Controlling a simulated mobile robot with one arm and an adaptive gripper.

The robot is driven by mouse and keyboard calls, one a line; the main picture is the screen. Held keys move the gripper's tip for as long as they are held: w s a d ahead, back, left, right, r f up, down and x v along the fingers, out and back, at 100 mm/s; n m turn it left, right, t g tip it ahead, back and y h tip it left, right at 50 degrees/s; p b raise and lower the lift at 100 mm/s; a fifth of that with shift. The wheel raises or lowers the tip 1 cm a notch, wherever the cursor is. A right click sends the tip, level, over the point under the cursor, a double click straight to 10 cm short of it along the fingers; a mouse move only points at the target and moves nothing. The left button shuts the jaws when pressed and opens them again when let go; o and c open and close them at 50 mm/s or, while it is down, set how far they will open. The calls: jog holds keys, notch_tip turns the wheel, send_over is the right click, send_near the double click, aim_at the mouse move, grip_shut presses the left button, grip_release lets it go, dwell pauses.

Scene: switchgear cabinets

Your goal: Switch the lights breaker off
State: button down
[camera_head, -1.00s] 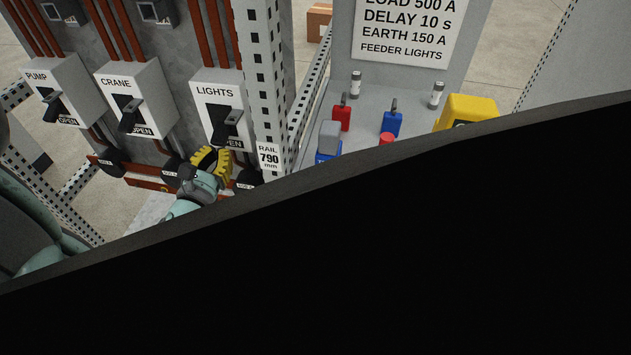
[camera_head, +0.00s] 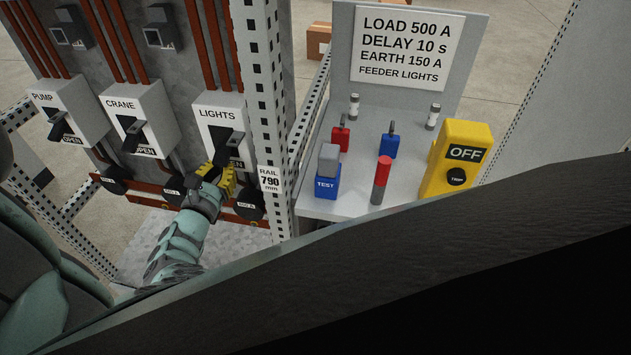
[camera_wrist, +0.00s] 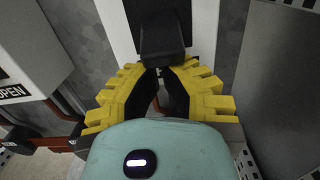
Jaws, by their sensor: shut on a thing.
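The lights breaker (camera_head: 222,112) is a white box labelled LIGHTS, right of the crane breaker, with a black handle (camera_head: 235,140). An OPEN label below the handle is partly hidden by my gripper. My gripper (camera_head: 217,172) has yellow toothed fingers and is at the lower end of that handle. In the wrist view the black handle (camera_wrist: 163,36) stands just beyond the fingertips (camera_wrist: 168,70), which close in on its lower end. The exact contact is partly hidden by the handle.
The crane breaker (camera_head: 120,105) and pump breaker (camera_head: 55,98) stand to the left. A perforated post (camera_head: 266,90) with a RAIL 790 mm tag rises close to the right. Beyond it, a grey shelf holds a blue TEST block (camera_head: 327,182) and a yellow OFF box (camera_head: 456,165).

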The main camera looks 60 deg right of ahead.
aim_at(215, 163)
jog(key=shift+r+p, duration=0.25)
jog(key=shift+p, duration=0.05)
jog(key=r+y+p, duration=0.1)
jog(key=p, duration=0.3)
jog(key=a+r+g+y+p, duration=0.1)
jog(key=p, duration=0.3)
jog(key=shift+s+r+y+p, duration=0.2)
jog(key=shift+r+y+p, duration=0.1)
jog(key=shift+r+p, duration=0.1)
jog(key=p, duration=0.1)
jog(key=y+p, duration=0.1)
jog(key=p, duration=0.1)
jog(key=shift+s+a+r+g, duration=0.1)
jog(key=shift+a+r+g, duration=0.1)
jog(key=shift+r+g, duration=0.15)
jog(key=y+p, duration=0.1)
jog(key=p, duration=0.1)
jog(key=shift+a+g+y+p, duration=0.1)
jog(key=shift+g+y+p, duration=0.2)
jog(key=shift+g+p, duration=0.1)
jog(key=shift+s+y+p, duration=0.1)
jog(key=shift+y+p, duration=0.2)
jog(key=shift+p, duration=0.3)
jog(key=shift+a+r+y+p, duration=0.2)
jog(key=shift+y+p, duration=0.1)
jog(key=shift+p, duration=0.15)
jog(key=shift+r+g+y+p, duration=0.4)
jog(key=shift+y+p, duration=0.1)
jog(key=shift+p, duration=0.45)
